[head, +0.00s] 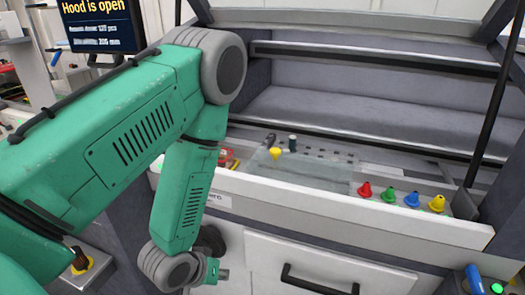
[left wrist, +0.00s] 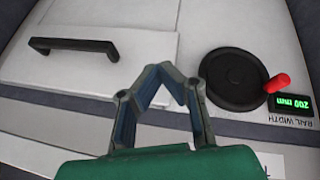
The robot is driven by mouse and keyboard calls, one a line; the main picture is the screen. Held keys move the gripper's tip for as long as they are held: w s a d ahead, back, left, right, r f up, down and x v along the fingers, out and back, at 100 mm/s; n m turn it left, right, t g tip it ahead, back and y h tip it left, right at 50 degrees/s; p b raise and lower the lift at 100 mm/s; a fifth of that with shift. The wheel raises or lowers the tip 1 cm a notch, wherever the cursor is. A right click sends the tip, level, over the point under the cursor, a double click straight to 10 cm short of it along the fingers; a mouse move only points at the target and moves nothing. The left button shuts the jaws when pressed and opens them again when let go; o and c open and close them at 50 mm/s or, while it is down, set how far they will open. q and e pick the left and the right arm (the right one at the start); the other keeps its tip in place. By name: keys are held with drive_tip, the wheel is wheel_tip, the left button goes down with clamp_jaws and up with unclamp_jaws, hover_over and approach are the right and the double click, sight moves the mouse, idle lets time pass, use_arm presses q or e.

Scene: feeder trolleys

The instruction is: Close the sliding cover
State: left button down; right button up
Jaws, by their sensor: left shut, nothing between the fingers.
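A flat, pale translucent panel (head: 310,176) lies in the machine's open bay in the head view and looks like the sliding cover. A yellow knob (head: 275,153) shows at its far left part. My left arm hides what lies left of it. My left gripper (head: 222,274) is low in front of the machine's front face, below the bay and apart from the panel. In the left wrist view its fingers (left wrist: 163,70) are shut and empty, between a black drawer handle (left wrist: 70,45) and a black handwheel (left wrist: 236,80). My right gripper is not in view.
The raised hood (head: 370,22) is above the bay, and the screen (head: 100,20) reads "Hood is open". Red, green, blue and yellow knobs (head: 388,194) line the front ledge. The handwheel has a red grip (left wrist: 277,83) beside a "200 mm" rail width display (left wrist: 291,104).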

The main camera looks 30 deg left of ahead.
use_arm(q)
drive_tip(key=w+a+r+n+t+p, duration=0.1)
drive_tip(key=w+a+r+n+t, duration=0.15)
drive_tip(key=w+r, duration=0.3)
drive_tip(key=w+a+r+n+t, duration=0.1)
drive_tip(key=w+r+n+t, duration=0.25)
drive_tip(key=r, duration=0.35)
drive_tip(key=n+t+p, duration=0.1)
drive_tip(key=n+t, duration=0.3)
drive_tip(key=n, duration=0.1)
approach(263, 162)
drive_tip(key=s+a+r, duration=0.2)
drive_tip(key=a+r, duration=0.1)
drive_tip(key=a, duration=0.1)
drive_tip(key=shift+m+h, duration=0.3)
drive_tip(key=w, duration=0.3)
drive_tip(key=w+d, duration=0.1)
drive_tip(key=w, duration=0.5)
drive_tip(key=shift+w+d+f+p, duration=0.35)
drive_tip(key=shift+p, duration=0.05)
drive_tip(key=shift+w+d+f, duration=0.25)
drive_tip(key=shift+w+d, duration=0.45)
drive_tip(key=shift+d, duration=0.25)
drive_tip(key=shift+w+d+f, duration=0.15)
drive_tip(key=shift+w+d, duration=0.1)
drive_tip(key=shift+w, duration=0.1)
drive_tip(key=shift+d, duration=0.1)
